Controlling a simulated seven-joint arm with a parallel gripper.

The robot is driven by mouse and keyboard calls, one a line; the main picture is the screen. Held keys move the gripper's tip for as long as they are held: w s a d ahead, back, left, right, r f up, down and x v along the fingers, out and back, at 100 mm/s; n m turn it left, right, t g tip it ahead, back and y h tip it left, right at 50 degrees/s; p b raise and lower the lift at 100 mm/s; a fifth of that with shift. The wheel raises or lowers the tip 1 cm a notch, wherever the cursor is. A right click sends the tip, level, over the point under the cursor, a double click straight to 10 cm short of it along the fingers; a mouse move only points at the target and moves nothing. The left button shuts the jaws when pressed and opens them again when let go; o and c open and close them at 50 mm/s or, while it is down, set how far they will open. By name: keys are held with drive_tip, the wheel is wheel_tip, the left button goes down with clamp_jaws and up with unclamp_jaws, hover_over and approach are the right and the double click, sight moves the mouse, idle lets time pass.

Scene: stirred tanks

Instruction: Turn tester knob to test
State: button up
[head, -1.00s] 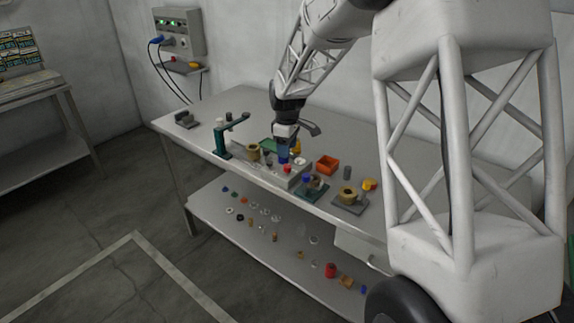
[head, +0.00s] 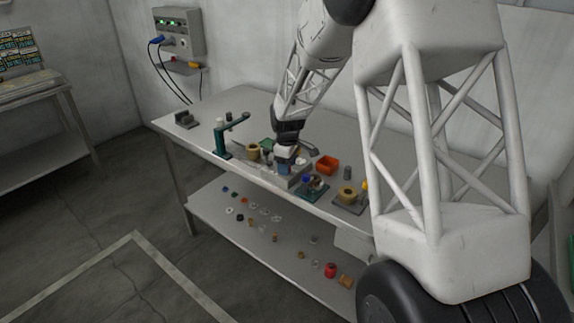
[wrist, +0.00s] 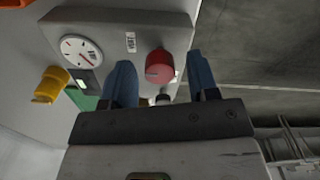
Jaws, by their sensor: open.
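The tester is a pale grey box (wrist: 100,18) in the wrist view, with a round white dial (wrist: 80,52), a small label and a red knob (wrist: 159,66). A small dark and pale knob or button (wrist: 163,99) is partly visible below the red knob. My gripper (wrist: 163,80) is open, its two blue fingers apart. The red knob shows between and slightly beyond the fingertips; I see no contact. In the head view my gripper (head: 284,169) is low over the tester (head: 268,178), hiding most of its face. The knob's markings are unreadable.
A yellow cup-like part (wrist: 50,84) lies beside the tester. Several small parts lie on the lower shelf.

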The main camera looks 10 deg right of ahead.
drive_tip(key=shift+c, duration=0.3)
drive_tip(key=c, duration=0.9)
drive_tip(key=shift+o, duration=0.2)
drive_tip(key=shift+m, duration=0.4)
drive_tip(key=m, duration=0.7)
drive_tip(key=shift+m, duration=0.4)
drive_tip(key=m, duration=0.4)
drive_tip(key=shift+m, duration=0.3)
drive_tip(key=m, duration=0.4)
drive_tip(key=shift+m, duration=0.4)
